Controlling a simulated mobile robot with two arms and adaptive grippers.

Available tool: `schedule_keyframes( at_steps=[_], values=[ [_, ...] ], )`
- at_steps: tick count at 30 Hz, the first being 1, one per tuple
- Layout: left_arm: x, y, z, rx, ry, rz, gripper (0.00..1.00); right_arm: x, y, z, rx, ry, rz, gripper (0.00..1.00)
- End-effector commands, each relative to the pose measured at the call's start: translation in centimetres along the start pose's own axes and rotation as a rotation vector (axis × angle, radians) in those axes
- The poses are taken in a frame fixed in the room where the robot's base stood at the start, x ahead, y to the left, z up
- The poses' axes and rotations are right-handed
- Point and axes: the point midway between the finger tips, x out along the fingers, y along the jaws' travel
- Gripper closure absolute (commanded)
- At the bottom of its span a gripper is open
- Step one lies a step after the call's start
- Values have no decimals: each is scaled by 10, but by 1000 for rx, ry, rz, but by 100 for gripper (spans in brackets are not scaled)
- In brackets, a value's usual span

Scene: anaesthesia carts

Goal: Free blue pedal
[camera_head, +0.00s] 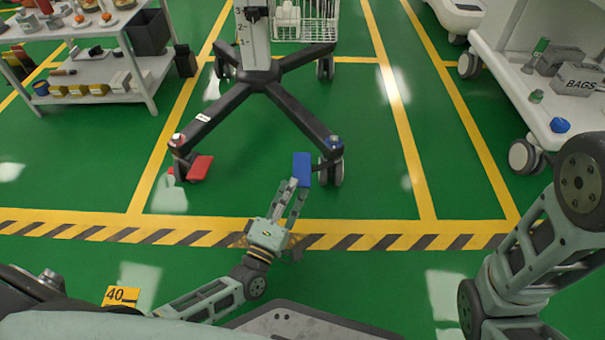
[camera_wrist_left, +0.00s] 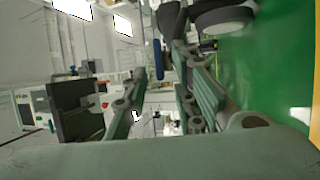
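The blue pedal (camera_head: 302,169) sticks out beside the front right caster of the wheeled stand (camera_head: 258,75), low over the green floor. My left gripper (camera_head: 297,187) reaches forward to the pedal's near end, with its fingers apart. In the left wrist view the blue pedal (camera_wrist_left: 158,59) shows as a thin upright strip in the gap between the open fingers (camera_wrist_left: 160,92). I cannot tell whether either finger touches it. A red pedal (camera_head: 200,167) sits by the front left caster. My right arm shows at the right, but its gripper is out of view.
Casters (camera_head: 330,171) stand close to the blue pedal's right side. A yellow-and-black striped line (camera_head: 180,231) crosses the floor in front. A shelf cart (camera_head: 140,75) stands at the left and a white cart (camera_head: 500,70) at the right.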

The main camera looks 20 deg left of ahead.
Motion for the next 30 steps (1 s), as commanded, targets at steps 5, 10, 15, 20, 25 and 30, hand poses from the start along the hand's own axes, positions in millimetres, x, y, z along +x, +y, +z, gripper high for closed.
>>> schedule_keyframes(
  at_steps=[5, 10, 15, 20, 25, 30],
  values=[
    [29, -3, 1, 0, 1, 4, 75, -16, -3, -5, 0, -2, 0, 100],
    [54, -2, 0, 0, 1, 2, 75, -27, -5, -8, 0, -3, 0, 100],
    [67, -1, 0, 2, -1, 0, 75, -31, -6, -10, 0, -3, 0, 100],
    [69, 0, 0, 2, -1, -2, 75, -30, -6, -10, 0, -3, 0, 100],
    [68, 0, 0, 2, -1, -2, 79, -30, -6, -10, 0, -2, 0, 100],
    [68, 0, 0, 2, -1, -2, 94, -30, -6, -10, 0, -2, 0, 100]
  ],
)
